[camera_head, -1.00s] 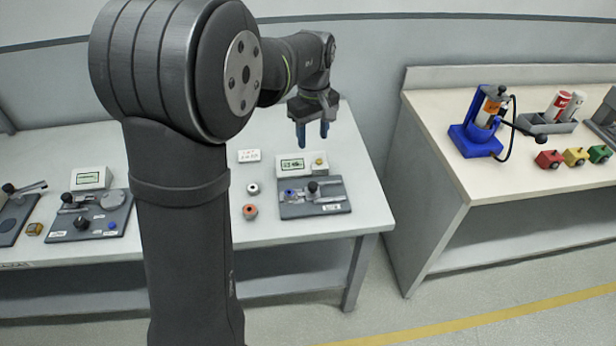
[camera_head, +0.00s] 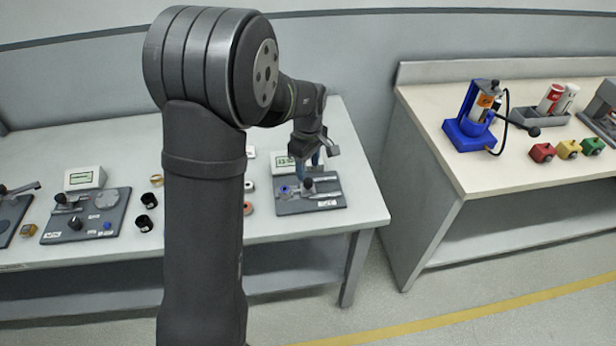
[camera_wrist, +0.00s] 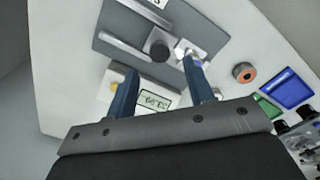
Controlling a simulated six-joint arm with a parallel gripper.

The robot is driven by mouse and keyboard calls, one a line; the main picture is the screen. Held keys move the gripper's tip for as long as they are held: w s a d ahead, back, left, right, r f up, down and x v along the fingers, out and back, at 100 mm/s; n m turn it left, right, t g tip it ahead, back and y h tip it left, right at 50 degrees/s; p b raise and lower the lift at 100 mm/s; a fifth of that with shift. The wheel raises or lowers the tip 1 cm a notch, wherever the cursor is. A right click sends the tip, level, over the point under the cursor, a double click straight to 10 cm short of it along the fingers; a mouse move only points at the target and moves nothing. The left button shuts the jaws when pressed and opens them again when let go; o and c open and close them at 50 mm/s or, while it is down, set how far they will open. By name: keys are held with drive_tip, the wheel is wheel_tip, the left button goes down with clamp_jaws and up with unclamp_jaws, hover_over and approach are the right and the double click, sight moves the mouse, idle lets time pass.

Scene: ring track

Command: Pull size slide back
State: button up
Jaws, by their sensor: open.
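The gauge plate is a grey plate (camera_head: 330,202) near the right end of the table, with metal rails and a white label. A black knob (camera_head: 308,184), which looks like the size slide's handle, stands on it. In the wrist view the black knob (camera_wrist: 158,50) sits at the end of a metal rail, about between and just beyond my fingertips. My gripper (camera_head: 309,165) is open and empty, pointing down over the back part of the plate. Contact between fingers and knob cannot be told. A metal piece with blue (camera_wrist: 190,50) is close by the right finger.
A white display box (camera_head: 281,162) stands behind the plate, partly hidden by my gripper; it also shows in the wrist view (camera_wrist: 152,101). An orange-topped ring (camera_wrist: 243,72) and blue tray (camera_wrist: 287,88) lie to the right there. Another plate (camera_head: 95,222) is at left.

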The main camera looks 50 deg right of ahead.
sight(308, 181)
wheel_tip(308, 181, down, 5)
drive_tip(key=shift+f, duration=0.1)
idle(0.3)
clamp_jaws()
